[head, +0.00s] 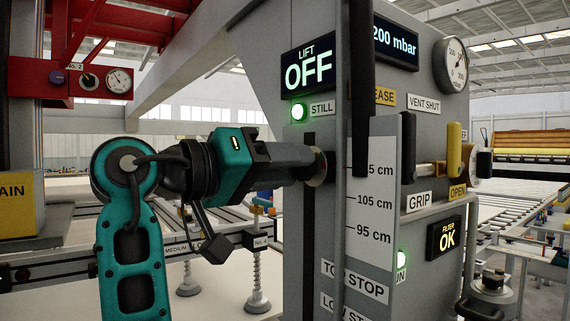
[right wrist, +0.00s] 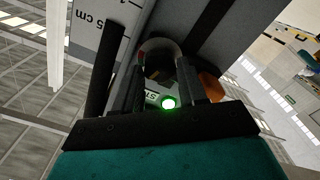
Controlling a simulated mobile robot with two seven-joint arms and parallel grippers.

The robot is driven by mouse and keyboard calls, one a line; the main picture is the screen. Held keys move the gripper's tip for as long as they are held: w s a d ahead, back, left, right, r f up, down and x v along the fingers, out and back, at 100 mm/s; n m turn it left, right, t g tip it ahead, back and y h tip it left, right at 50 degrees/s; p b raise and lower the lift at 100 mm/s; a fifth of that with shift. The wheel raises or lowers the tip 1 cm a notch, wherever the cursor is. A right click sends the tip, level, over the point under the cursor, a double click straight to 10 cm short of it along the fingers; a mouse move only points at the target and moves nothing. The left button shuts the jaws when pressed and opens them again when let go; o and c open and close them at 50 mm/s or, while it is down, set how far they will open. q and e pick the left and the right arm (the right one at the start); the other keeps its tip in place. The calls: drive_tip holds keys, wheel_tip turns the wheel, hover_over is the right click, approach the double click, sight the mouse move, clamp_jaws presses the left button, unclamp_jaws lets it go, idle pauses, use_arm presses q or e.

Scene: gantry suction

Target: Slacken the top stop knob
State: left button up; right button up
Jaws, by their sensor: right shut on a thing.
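The grey column carries a vertical dark slot (head: 309,230) beside a centimetre scale (head: 373,200). A round knob (head: 321,167) with a pale, reddish-edged rim sits at this slot, at about the height of the scale's upper marks. My right gripper (head: 312,165) reaches it from the left and is shut on it. In the right wrist view the rounded knob (right wrist: 158,58) lies between the two dark fingers of the gripper (right wrist: 160,75). The TOP STOP label (head: 355,282) is low on the column. The fingers hide much of the knob. My left gripper is not in view.
The lift display (head: 308,70) reads OFF, with a green STILL lamp (head: 299,111) lit below it. Dark vertical bars stand close to the right of the knob. A yellow-handled valve (head: 455,155) and a gauge (head: 451,66) are farther right.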

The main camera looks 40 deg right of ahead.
drive_tip(key=o, duration=1.1)
drive_tip(key=shift+c, duration=0.2)
drive_tip(key=w+a, duration=0.1)
drive_tip(key=a, duration=1.2)
drive_tip(key=shift+w, duration=0.2)
